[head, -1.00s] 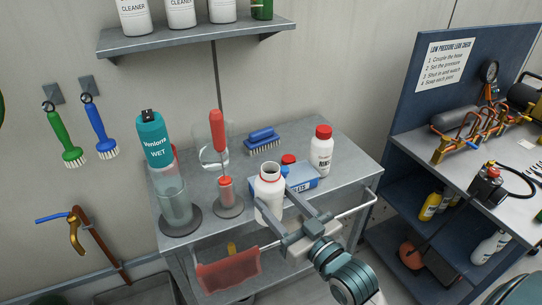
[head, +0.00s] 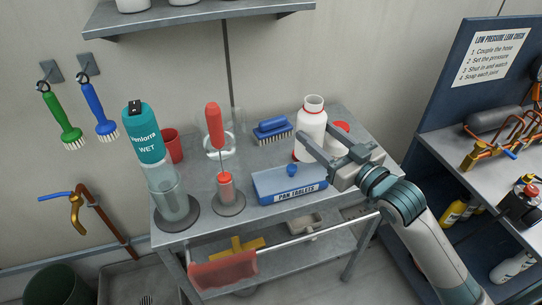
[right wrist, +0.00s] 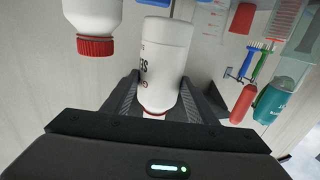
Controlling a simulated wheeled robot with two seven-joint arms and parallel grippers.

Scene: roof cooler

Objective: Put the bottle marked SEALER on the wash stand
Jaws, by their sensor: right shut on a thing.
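My right gripper (head: 328,158) is shut on a white bottle with an open, red-rimmed mouth (head: 311,127). The bottle is upright over the back right of the grey stand's top (head: 262,216), behind the blue box. Whether its base touches the top I cannot tell. My left gripper is not in view.
On the stand are a blue box marked PAN TABLETS (head: 262,188), a blue brush (head: 272,129), a teal WET bottle (head: 145,138), a red-handled tool (head: 214,125) and a red cup (head: 172,146). A blue bench (head: 440,150) stands at right.

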